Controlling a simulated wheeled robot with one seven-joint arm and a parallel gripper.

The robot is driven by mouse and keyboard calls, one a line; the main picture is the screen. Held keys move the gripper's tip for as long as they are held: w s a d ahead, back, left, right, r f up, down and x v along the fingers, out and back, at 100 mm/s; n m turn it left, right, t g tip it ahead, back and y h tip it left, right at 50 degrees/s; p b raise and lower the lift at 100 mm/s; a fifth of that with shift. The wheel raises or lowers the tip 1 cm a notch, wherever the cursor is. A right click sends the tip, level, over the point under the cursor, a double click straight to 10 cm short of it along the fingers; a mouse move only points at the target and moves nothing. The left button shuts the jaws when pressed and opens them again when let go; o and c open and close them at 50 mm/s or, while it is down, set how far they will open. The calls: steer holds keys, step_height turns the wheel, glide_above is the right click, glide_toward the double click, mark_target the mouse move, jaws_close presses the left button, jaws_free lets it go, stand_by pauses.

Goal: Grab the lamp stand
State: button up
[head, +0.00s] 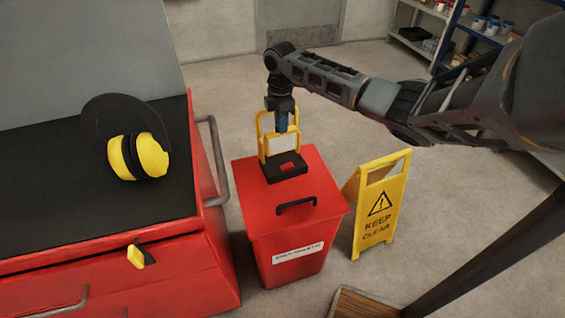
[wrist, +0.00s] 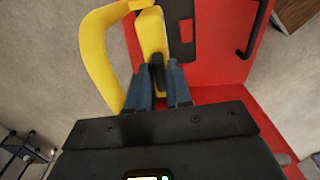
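The lamp stand (head: 262,138) is a yellow tubular frame on a black base. It stands upright on the red lidded bin (head: 322,184). My gripper (head: 283,128) points down at the top of the frame. In the wrist view my blue fingertips (wrist: 160,80) sit close together on either side of a narrow dark part at the end of a yellow bar of the lamp stand (wrist: 148,32), with almost no gap. The gripper looks shut on it. A curved yellow tube passes left of the fingers. The contact faces are hidden.
A red cabinet (head: 217,262) with a black top stands at left, bearing yellow earmuffs (head: 140,155). A yellow "keep clear" sign (head: 381,205) stands right of the bin. Shelves (head: 440,32) are at the back right. Open floor lies behind the bin.

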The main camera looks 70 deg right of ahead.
jaws_close()
steer(key=shift+r, duration=0.1)
stand_by(1.3)
